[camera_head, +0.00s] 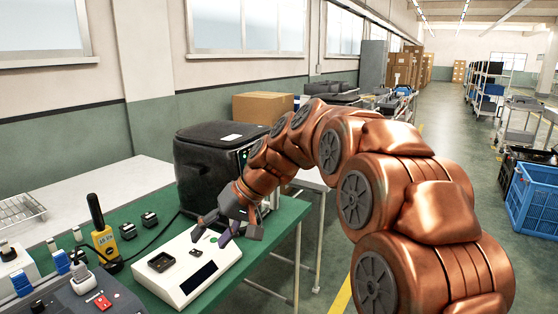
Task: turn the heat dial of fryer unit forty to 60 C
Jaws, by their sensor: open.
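A black boxy appliance with rounded edges, which looks like the fryer (203,168), stands on the green mat. A small green light and controls show on its right-hand face, partly behind my arm. I cannot make out the heat dial, its setting or a unit number. My copper-coloured arm reaches in from the right, and my gripper (227,231) points down in front of the fryer's lower right part. Its fingers are spread and I see nothing held between them. It is above or just behind the far end of a white device; I cannot tell the gap.
The white device (216,256) with a dark display lies in front of the fryer on the green mat (285,223). A yellow handheld meter (104,242), small black blocks and a grey control box (70,297) are at left. A cardboard box (262,106) is behind. The aisle at right is open.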

